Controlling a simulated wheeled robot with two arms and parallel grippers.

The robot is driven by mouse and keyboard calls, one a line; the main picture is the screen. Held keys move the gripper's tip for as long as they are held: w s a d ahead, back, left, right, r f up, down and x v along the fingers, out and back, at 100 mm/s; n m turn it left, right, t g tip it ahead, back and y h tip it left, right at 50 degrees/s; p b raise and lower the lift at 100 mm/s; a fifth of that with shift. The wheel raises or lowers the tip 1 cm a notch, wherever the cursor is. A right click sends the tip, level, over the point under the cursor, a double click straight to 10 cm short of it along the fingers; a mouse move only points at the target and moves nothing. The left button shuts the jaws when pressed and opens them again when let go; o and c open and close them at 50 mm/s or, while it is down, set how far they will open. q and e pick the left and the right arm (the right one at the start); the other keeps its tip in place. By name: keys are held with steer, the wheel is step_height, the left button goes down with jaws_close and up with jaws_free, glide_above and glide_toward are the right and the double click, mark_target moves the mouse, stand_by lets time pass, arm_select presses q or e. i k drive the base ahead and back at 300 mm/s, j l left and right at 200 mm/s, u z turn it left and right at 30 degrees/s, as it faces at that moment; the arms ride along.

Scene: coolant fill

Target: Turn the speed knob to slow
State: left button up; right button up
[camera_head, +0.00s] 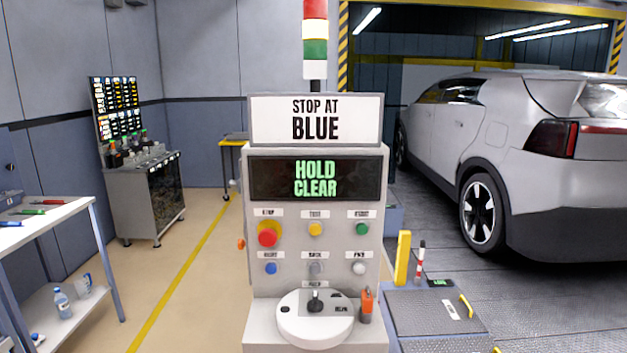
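A grey control console (384,200) stands straight ahead. No label can be read clearly as speed. A small grey knob (316,268) sits in the middle of the lower row of controls; its setting is too small to tell. Below it, a white round base (290,325) on the sloped shelf carries a black-topped lever or knob (315,300), which stands roughly upright. The display (315,179) reads HOLD CLEAR in green. The sign (315,119) above reads STOP AT BLUE. Neither of my grippers is in view.
Beside the grey knob are a blue button (270,268) and a white button (359,268). Above are a red stop button (269,234), a yellow button (315,230) and a green button (362,229). An orange-red object (366,306) stands right of the round base.

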mark_target(235, 185)
steer(key=j+z, duration=0.1)
steer(key=j, duration=0.6)
steer(key=k+j+z, duration=0.15)
steer(key=j, duration=0.6)
steer(key=j+z, duration=0.1)
steer(key=j, duration=0.6)
steer(key=k, duration=0.05)
